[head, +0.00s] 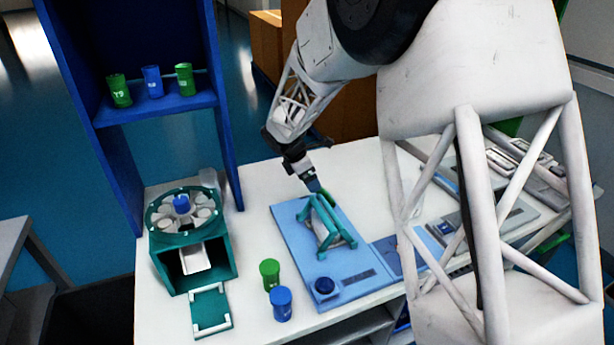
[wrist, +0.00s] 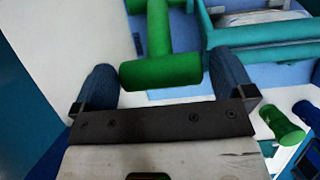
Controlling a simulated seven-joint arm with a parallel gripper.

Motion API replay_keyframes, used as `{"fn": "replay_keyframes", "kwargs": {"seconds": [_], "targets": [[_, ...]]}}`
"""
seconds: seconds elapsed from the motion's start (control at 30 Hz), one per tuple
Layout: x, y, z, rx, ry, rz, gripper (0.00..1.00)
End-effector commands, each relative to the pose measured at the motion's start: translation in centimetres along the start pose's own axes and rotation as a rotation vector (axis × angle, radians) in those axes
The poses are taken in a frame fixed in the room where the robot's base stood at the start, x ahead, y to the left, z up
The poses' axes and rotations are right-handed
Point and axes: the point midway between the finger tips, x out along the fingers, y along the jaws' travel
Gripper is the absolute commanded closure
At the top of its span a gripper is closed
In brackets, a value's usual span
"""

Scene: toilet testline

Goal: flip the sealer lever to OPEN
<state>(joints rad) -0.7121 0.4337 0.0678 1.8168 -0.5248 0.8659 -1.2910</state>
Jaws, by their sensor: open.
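The green sealer lever (head: 328,198) shows at the far end of the frame, partly hidden by my gripper (head: 315,187). In the wrist view the lever (wrist: 160,72) has a T shape, with its crossbar lying between the two blue fingers of my gripper (wrist: 164,80). The fingers are open, one on each side of the bar. The teal frame also shows there (wrist: 262,38). I cannot tell which position the lever is in.
A green canister (head: 270,274) and a blue canister (head: 281,304) stand left of the sealer. A teal carousel machine (head: 165,262) stands farther left. A blue shelf (head: 170,105) holds three small canisters. Trays (head: 512,212) lie at right. Bare table lies behind the sealer.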

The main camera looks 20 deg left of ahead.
Motion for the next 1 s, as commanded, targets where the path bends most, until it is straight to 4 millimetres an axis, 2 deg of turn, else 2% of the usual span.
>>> {"fn": "replay_keyframes", "kwargs": {"seconds": [0.07,0.47,0.77,1.0], "targets": [[0.0,0.0,0.0,0.0,0.0,0.0,0.0],[0.0,0.0,0.0,0.0,0.0,0.0,0.61],[-0.1,0.0,0.3,0.001,0.016,0.001,0.62],[-0.2,0.0,1.3,0.003,0.083,0.001,0.62]]}}
